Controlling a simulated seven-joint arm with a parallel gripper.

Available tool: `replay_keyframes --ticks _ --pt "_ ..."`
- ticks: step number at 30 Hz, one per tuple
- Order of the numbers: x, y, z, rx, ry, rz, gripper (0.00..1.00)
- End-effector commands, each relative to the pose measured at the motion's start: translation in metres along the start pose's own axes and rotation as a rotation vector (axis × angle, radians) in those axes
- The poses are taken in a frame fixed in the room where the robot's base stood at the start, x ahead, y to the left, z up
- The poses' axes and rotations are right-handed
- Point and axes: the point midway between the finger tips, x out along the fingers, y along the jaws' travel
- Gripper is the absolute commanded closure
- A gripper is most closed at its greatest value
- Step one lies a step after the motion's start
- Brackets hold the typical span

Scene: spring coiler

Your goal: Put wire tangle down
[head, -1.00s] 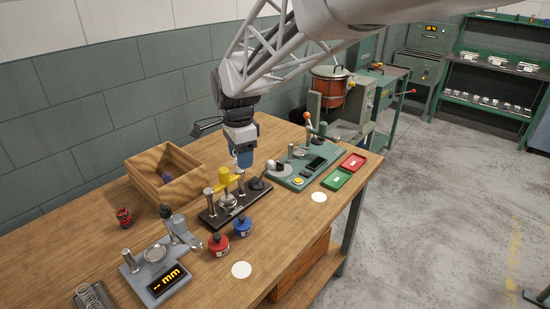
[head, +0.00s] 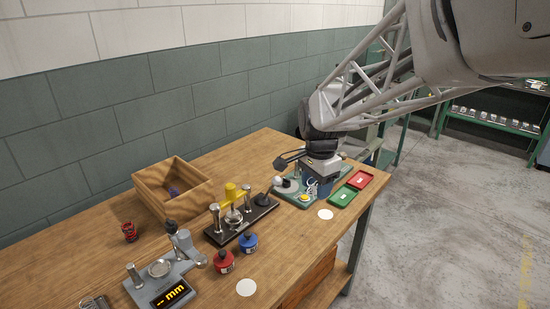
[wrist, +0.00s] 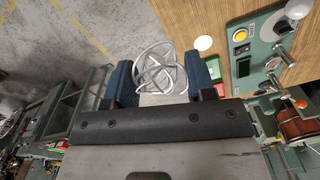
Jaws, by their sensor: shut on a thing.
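The wire tangle (wrist: 158,68) is a ball of looped silvery wire. In the wrist view it sits between the two blue fingers of my gripper (wrist: 160,80), which is shut on it. In the head view my gripper (head: 318,186) is over the green machine near the right end of the bench, and the tangle (head: 311,188) shows as pale loops at its fingers. My gripper hides part of the machine behind it.
A green tray (head: 342,197) and a red tray (head: 360,180) lie right of the green machine (head: 289,194). A white disc (head: 325,214) is on the bench in front. The black-based fixture (head: 246,229), wooden box (head: 169,207) and grey gauge (head: 150,291) stand further left.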

Motion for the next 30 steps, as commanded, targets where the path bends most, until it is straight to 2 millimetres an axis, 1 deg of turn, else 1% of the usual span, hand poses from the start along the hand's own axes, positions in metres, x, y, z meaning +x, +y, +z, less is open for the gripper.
replay_keyframes --ticks 1,5,12,15,18,21,30 --pt "0.017 0.001 0.001 -0.001 -0.004 0.009 0.73" --pt "0.05 0.001 0.001 -0.001 -0.004 0.009 0.73" --pt "0.121 0.002 0.002 0.0 -0.004 0.009 0.73" --pt "0.144 0.002 0.002 0.0 -0.004 0.008 0.73" --pt "0.158 0.001 0.001 0.0 -0.003 0.006 0.73" --pt "0.166 0.002 0.001 0.0 -0.002 0.005 0.73" --pt "0.169 0.002 0.001 0.0 -0.002 0.005 0.73"
